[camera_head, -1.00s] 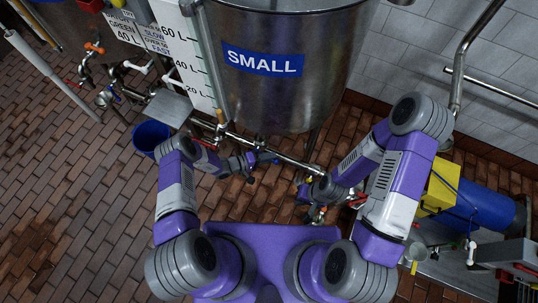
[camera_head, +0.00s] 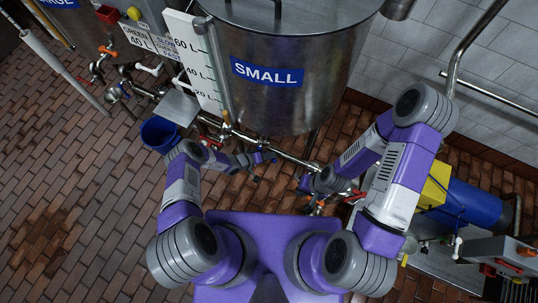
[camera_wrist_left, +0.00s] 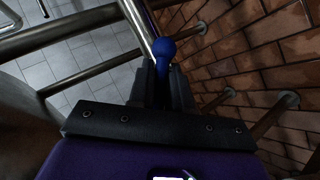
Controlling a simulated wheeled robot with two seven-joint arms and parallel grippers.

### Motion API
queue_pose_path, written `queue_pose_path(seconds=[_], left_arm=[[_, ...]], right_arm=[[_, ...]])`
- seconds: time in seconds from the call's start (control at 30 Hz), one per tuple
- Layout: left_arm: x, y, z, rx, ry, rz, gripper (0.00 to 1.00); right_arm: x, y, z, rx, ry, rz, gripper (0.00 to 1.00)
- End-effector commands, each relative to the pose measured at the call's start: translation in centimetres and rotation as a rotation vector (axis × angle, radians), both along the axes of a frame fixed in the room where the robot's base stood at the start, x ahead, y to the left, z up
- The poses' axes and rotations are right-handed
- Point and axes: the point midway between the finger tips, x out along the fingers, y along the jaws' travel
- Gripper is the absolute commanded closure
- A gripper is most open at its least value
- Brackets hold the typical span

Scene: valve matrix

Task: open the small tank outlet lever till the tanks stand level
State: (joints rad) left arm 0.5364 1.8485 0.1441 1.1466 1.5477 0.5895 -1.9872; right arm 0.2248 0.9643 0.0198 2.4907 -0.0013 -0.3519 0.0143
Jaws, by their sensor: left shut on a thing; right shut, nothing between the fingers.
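The small tank (camera_head: 300,105) is a steel cylinder with a blue SMALL label (camera_head: 267,72). A scale board with a sight tube (camera_head: 196,60) stands at its left; I cannot read the liquid level. The outlet lever with a blue rounded end (camera_wrist_left: 163,48) shows in the left wrist view between the fingers. My left gripper (camera_head: 261,158) is below the small tank at the outlet pipe, shut on this lever (camera_wrist_left: 163,75). How far the lever is turned is hard to tell. My right gripper (camera_head: 306,184) is shut and empty, lower and to the right, near the pipe.
A steel pipe (camera_head: 290,157) runs under the tank. At the left are a blue bucket (camera_head: 158,134), valves with pipes (camera_head: 110,80) and part of a LARGE label (camera_head: 58,3). A blue drum (camera_head: 470,205) and a grey bench stand at right. The brick floor at left is open.

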Motion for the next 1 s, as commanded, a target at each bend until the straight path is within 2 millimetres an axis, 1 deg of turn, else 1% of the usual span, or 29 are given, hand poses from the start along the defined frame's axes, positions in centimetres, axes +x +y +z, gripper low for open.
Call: queue_pose_path(seconds=[0.23,0.27,0.3,0.37,0.6,0.7,0.77,1.0], left_arm=[[0.0,0.2,-0.1,0.001,0.001,0.003,1.0],[0.0,0.2,-0.1,0.001,0.001,0.003,0.77],[0.0,0.2,-0.1,0.0,0.002,0.004,0.71],[0.0,0.1,-0.1,0.0,0.002,0.004,0.61],[0.0,0.1,0.0,-0.001,0.001,0.002,0.61],[-0.1,0.3,0.2,-0.001,0.002,0.003,0.61],[-0.4,0.8,0.6,0.0,0.003,0.003,0.61],[-2.2,3.7,2.9,-0.001,0.002,0.006,0.61]], right_arm=[[0.0,0.0,0.0,0.0,0.0,0.0,1.0],[0.0,0.0,0.0,0.0,0.0,0.0,1.0],[0.0,0.0,0.0,0.0,0.0,0.0,1.0],[0.0,0.0,0.0,0.0,0.0,0.0,1.0],[0.0,0.0,0.0,0.0,0.0,0.0,1.0],[0.0,0.0,0.2,0.0,0.0,0.0,1.0],[0.0,0.0,0.6,0.0,0.0,0.0,1.0],[0.0,0.0,2.8,0.0,0.0,0.0,1.0]])
